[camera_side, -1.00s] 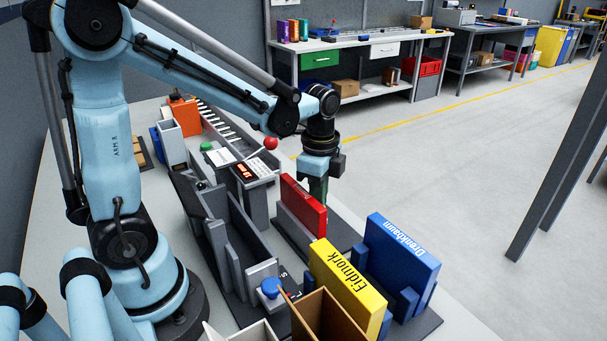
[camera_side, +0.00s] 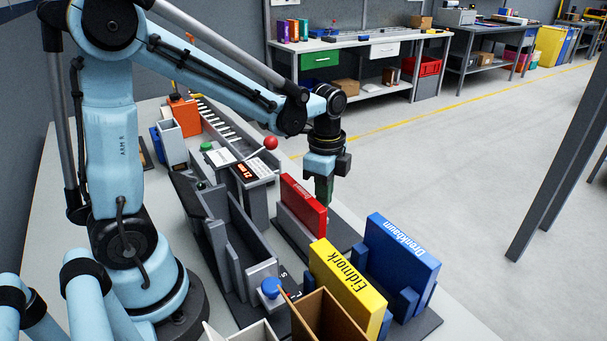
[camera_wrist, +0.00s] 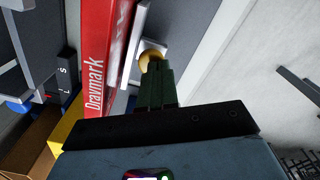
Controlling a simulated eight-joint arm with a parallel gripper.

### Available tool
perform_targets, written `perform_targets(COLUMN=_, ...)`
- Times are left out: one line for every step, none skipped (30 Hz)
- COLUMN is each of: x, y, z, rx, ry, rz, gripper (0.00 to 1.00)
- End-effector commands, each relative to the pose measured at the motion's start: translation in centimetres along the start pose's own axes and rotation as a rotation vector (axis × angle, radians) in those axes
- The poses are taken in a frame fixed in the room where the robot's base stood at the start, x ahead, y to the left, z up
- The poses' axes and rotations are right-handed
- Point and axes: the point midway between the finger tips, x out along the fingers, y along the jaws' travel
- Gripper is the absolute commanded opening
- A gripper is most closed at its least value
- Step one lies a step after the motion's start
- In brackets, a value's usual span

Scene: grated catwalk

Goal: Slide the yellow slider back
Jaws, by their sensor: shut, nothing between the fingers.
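My gripper (camera_side: 323,190) is shut, its dark green fingers pointing down behind the red block; the block partly hides their tips. In the wrist view my gripper (camera_wrist: 157,70) has its fingertips at a round yellow knob (camera_wrist: 151,50), which I take to be the slider's. The knob is hidden in the side view.
The red block (camera_side: 303,207) stands close to my fingers on a dark base. A yellow block (camera_side: 345,283) and a blue block (camera_side: 403,255) stand nearer the camera. An open brown box (camera_side: 325,315) is at the front. A red-balled lever (camera_side: 270,143) rises at left.

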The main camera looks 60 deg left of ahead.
Motion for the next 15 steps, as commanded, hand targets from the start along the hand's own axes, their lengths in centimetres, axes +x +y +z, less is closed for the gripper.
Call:
perform_targets(x=0.00, y=-0.09, z=-0.07, rx=0.000, ry=0.000, rz=0.000, gripper=0.00)
perform_targets(x=0.00, y=-0.13, z=-0.09, rx=0.000, ry=0.000, rz=0.000, gripper=0.00)
perform_targets(x=0.00, y=-0.19, z=-0.13, rx=0.000, ry=0.000, rz=0.000, gripper=0.00)
perform_targets(x=0.00, y=-0.24, z=-0.15, rx=0.000, ry=0.000, rz=0.000, gripper=0.00)
perform_targets(x=0.00, y=-0.28, z=-0.18, rx=0.000, ry=0.000, rz=0.000, gripper=0.00)
perform_targets(x=0.00, y=-0.35, z=-0.22, rx=0.000, ry=0.000, rz=0.000, gripper=0.00)
perform_targets(x=0.00, y=-0.40, z=-0.24, rx=0.000, ry=0.000, rz=0.000, gripper=0.00)
perform_targets(x=0.00, y=-0.45, z=-0.27, rx=0.000, ry=0.000, rz=0.000, gripper=0.00)
perform_targets(x=0.00, y=-0.51, z=-0.31, rx=0.000, ry=0.000, rz=0.000, gripper=0.00)
perform_targets(x=0.00, y=-0.56, z=-0.34, rx=0.000, ry=0.000, rz=0.000, gripper=0.00)
perform_targets(x=0.00, y=-0.61, z=-0.37, rx=0.000, ry=0.000, rz=0.000, gripper=0.00)
perform_targets(x=0.00, y=-0.68, z=-0.40, rx=0.000, ry=0.000, rz=0.000, gripper=0.00)
perform_targets(x=0.00, y=-0.72, z=-0.43, rx=0.000, ry=0.000, rz=0.000, gripper=0.00)
perform_targets(x=-0.01, y=-0.77, z=-0.46, rx=0.000, ry=0.000, rz=0.000, gripper=0.00)
perform_targets(x=-0.01, y=-0.83, z=-0.49, rx=0.000, ry=0.000, rz=0.000, gripper=0.00)
